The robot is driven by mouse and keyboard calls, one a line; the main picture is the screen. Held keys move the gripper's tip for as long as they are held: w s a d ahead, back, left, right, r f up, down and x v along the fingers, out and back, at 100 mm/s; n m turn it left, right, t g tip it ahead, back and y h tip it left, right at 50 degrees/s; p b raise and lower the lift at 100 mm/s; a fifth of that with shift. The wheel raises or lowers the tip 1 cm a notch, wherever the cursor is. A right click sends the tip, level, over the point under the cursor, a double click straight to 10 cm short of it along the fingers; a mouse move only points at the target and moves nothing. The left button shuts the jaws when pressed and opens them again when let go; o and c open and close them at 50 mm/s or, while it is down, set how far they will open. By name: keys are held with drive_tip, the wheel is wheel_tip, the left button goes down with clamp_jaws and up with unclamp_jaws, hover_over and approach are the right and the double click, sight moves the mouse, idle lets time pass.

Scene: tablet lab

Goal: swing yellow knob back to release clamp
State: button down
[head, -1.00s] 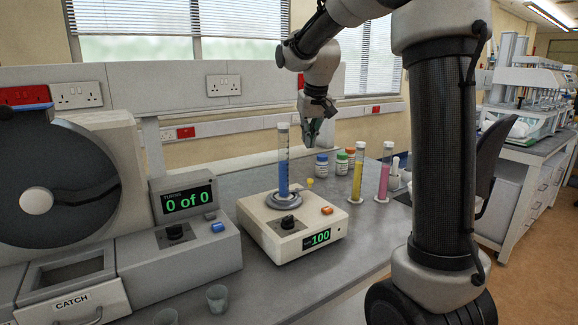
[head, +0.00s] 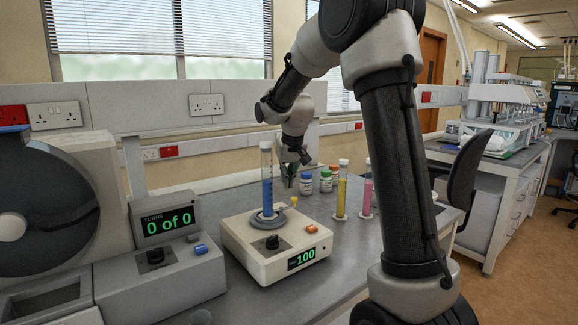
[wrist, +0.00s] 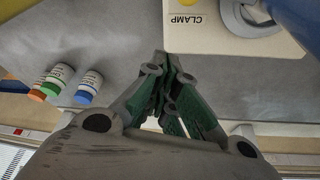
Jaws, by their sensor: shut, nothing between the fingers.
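The cream shaker box (head: 262,262) stands on the bench, with its display reading 100. A tall cylinder of blue liquid (head: 267,190) stands upright in the grey clamp ring (head: 271,220) on top. The small yellow knob (head: 294,200) sticks up at the right of the cylinder. My gripper (head: 291,182) is shut and empty, pointing down behind the knob and apart from it. In the wrist view the shut fingertips (wrist: 162,56) are over the bench beside the box edge, near the CLAMP label (wrist: 187,20).
Several capped bottles (head: 325,181) stand right of my gripper. A yellow cylinder (head: 342,190) and a pink cylinder (head: 367,195) stand farther right. A grey unit reading 0 of 0 (head: 168,222) is left of the box. Bare bench (head: 345,240) lies right of the box.

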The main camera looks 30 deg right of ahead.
drive_tip(key=shift+s+a+f, duration=0.1)
drive_tip(key=shift+s+f, duration=0.15)
drive_tip(key=shift+s, duration=0.35)
drive_tip(key=shift+s+a+f, duration=0.1)
drive_tip(key=shift+s+f, duration=0.1)
drive_tip(key=shift+s, duration=0.45)
drive_tip(key=shift+s+a+f, duration=0.1)
drive_tip(key=shift+s+f, duration=0.15)
drive_tip(key=shift+s, duration=0.35)
drive_tip(key=shift+s+d+m+h, duration=0.3)
drive_tip(key=shift+s+m+h, duration=0.15)
drive_tip(key=shift+m, duration=0.65)
drive_tip(key=shift+s+m, duration=0.2)
drive_tip(key=shift+m, duration=0.2)
drive_tip(key=m, duration=0.1)
drive_tip(key=s+m+h, duration=0.1)
drive_tip(key=m, duration=0.1)
drive_tip(key=shift+s+d+g, duration=0.2)
drive_tip(key=shift+s+g, duration=0.05)
drive_tip(key=shift+g, duration=0.15)
drive_tip(key=s+m, duration=0.1)
drive_tip(key=m+g+h, duration=0.1)
drive_tip(key=m, duration=0.1)
drive_tip(key=shift+s, duration=0.35)
drive_tip(key=shift+s+a+m, duration=0.2)
drive_tip(key=shift+s+m, duration=0.1)
drive_tip(key=shift+s, duration=0.1)
drive_tip(key=shift+w, duration=0.1)
